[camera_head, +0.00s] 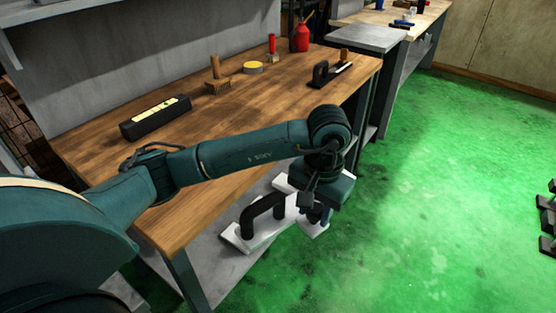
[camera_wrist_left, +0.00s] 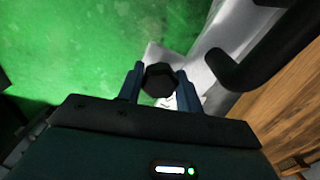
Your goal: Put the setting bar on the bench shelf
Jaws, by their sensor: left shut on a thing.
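My left gripper (camera_head: 318,212) reaches over the front of the bench and points down. In the left wrist view, its two blue fingers (camera_wrist_left: 160,88) are shut on a black, many-sided knob or bar end (camera_wrist_left: 160,78), which I take to be the setting bar's. Below it are pale, flat pieces. A white plate with a black arched handle (camera_head: 262,208) is beside the gripper, over the grey bench shelf (camera_head: 215,262). I cannot tell whether the plate and the held part are one thing, or whether they touch the shelf. My right gripper is not in view.
The wooden bench top (camera_head: 185,165) carries a black box (camera_head: 156,117), a brush (camera_head: 216,77), a yellow tape roll (camera_head: 253,68) and a black-handled tool (camera_head: 330,70). A red bottle (camera_head: 301,36) stands behind.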

